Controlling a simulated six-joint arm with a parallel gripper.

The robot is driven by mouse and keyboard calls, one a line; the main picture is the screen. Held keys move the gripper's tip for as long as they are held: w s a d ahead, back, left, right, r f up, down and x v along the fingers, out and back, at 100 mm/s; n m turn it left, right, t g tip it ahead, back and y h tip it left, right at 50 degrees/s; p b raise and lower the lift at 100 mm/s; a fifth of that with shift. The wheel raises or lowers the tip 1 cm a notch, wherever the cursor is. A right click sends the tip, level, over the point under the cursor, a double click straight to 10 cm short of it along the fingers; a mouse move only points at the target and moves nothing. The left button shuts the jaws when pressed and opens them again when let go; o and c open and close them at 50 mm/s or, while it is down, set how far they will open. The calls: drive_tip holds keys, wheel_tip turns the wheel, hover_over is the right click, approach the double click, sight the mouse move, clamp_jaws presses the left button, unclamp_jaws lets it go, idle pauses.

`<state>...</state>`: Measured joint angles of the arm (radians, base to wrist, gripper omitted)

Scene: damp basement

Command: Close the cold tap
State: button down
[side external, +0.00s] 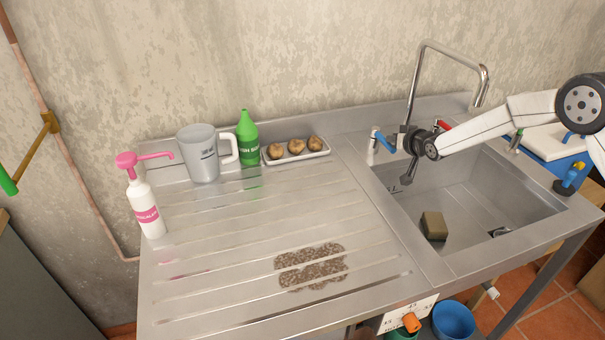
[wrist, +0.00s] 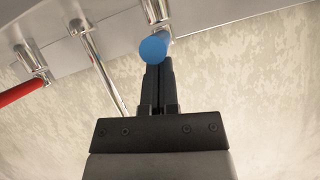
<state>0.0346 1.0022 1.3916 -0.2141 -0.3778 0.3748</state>
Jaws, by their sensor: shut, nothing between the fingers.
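The cold tap's blue lever (side external: 382,140) is at the back left corner of the sink, on a chrome body (side external: 371,153). In the wrist view its round blue end (wrist: 152,48) points toward the camera, with the chrome body (wrist: 155,10) behind it. My gripper (wrist: 158,68) is shut and empty. Its fingertips are right by the blue end and overlap its lower edge; I cannot tell whether they touch. In the side view my dark gripper is just right of the blue lever, and its fingertips are hard to make out.
The tall chrome spout (side external: 414,85) rises behind my gripper. The red lever (side external: 443,125) is to its right, and it also shows in the wrist view (wrist: 20,92). A sponge (side external: 433,226) lies in the sink (side external: 480,195). A jug (side external: 203,155) and green bottle (side external: 247,140) stand left.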

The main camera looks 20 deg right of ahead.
drive_tip(key=shift+r, duration=0.15)
drive_tip(key=shift+d+r, duration=0.15)
drive_tip(key=shift+r, duration=0.3)
drive_tip(key=v, duration=1.1)
drive_tip(key=shift+d, duration=0.25)
drive_tip(key=shift+r, duration=0.15)
drive_tip(key=s+a+f+n+g, duration=0.1)
drive_tip(key=s+g, duration=0.4)
drive_tip(key=s, duration=1)
drive_tip(key=s+a+f+g, duration=0.1)
drive_tip(key=s+g, duration=0.4)
drive_tip(key=s, duration=1.1)
drive_tip(key=shift+s+f+n+h, duration=0.25)
drive_tip(key=shift+f+n+h, duration=0.05)
drive_tip(key=shift+f+n, duration=0.1)
